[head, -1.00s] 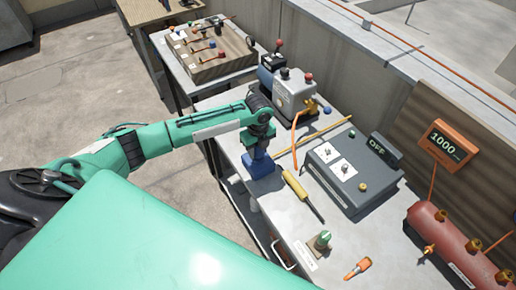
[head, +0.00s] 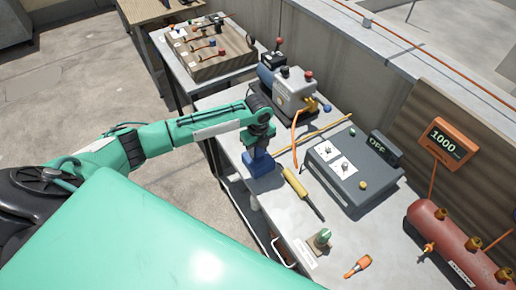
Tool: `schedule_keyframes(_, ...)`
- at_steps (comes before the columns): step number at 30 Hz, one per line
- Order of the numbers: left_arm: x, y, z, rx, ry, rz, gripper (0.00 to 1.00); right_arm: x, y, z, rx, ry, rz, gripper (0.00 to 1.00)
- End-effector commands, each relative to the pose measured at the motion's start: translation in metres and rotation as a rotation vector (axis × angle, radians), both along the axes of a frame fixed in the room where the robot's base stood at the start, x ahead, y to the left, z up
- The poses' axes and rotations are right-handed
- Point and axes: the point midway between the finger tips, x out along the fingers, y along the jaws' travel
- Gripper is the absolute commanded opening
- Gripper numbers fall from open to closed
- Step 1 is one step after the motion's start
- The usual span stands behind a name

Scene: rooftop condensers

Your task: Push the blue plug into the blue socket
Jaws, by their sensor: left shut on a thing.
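My left arm reaches in from the left over the near edge of the grey bench (head: 285,228). Its gripper (head: 261,166) points down at that edge, beside the yellow-handled tool. The gripper's blue body shows, but its fingertips and what they are shut on are mostly hidden. I cannot pick out the blue plug or the blue socket for certain. A wooden board (head: 222,66) on the far table carries small coloured knobs or plugs with leads, too small to tell apart. My right gripper is not in view.
A grey pump (head: 294,91) with a blue knob (head: 327,108) stands behind the gripper. A grey box (head: 350,172) marked OFF, a yellow-handled tool (head: 296,183), a green knob (head: 323,237), an orange tool (head: 358,266) and a red manifold (head: 450,240) are to the right.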

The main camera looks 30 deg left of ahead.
Motion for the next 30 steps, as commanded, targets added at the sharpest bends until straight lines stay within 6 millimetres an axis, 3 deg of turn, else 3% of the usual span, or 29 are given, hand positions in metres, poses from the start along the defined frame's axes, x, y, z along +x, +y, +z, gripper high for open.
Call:
schedule_keyframes(21,0.0001,0.0000,-0.0054,0.000,0.000,0.000,0.12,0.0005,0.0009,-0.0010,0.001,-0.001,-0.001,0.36)
schedule_keyframes(22,0.0001,0.0000,-0.0054,0.000,0.000,0.000,0.40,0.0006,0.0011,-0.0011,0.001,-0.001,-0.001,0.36)
schedule_keyframes(25,0.0001,0.0000,-0.0054,0.000,0.000,0.000,0.60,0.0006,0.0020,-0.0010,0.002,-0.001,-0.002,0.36)
schedule_keyframes(30,0.0001,0.0000,-0.0054,0.000,0.000,0.000,0.61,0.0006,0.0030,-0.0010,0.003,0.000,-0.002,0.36)
